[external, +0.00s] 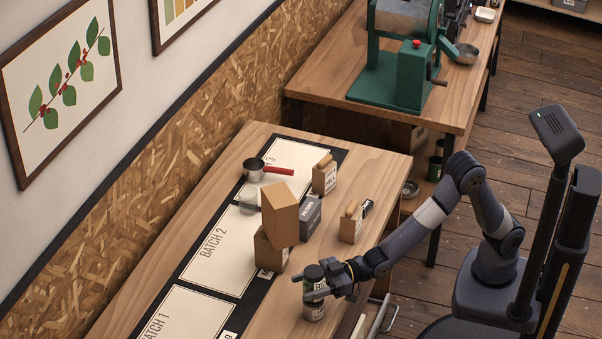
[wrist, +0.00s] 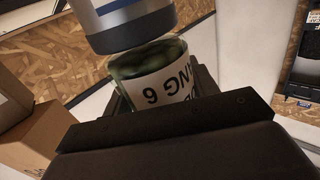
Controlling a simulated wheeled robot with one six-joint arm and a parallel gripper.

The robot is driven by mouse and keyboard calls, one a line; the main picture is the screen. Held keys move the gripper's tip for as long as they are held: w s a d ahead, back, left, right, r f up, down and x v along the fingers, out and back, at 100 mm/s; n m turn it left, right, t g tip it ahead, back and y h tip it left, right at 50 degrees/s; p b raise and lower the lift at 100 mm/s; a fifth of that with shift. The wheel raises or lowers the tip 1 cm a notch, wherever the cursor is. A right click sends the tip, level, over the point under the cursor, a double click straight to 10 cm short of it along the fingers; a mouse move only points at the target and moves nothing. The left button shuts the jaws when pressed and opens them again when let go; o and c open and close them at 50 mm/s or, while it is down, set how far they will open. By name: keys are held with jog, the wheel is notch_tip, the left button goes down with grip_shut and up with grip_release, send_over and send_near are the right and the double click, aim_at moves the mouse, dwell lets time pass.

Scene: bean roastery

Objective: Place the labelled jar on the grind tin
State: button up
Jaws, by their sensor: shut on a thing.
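A labelled jar (external: 314,309) with a dark lid is upright near the front edge of the wooden bench. My gripper (external: 322,292) is shut on it.
A tilted cardboard box (external: 280,211) rests on another box (external: 270,253), left of the grey container. Paper-brown bags (external: 325,177) (external: 351,224) stand to the right. The green machine (external: 412,75) is on another table.

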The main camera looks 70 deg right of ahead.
jog(key=shift+f, duration=0.2)
jog(key=shift+f+b, duration=0.2)
jog(key=shift+b, duration=0.1)
jog(key=o, duration=1.1)
jog(key=shift+r, duration=0.15)
jog(key=shift+r+p, duration=0.15)
jog(key=shift+p, duration=0.3)
jog(key=b+v, duration=0.2)
jog(key=v, duration=1)
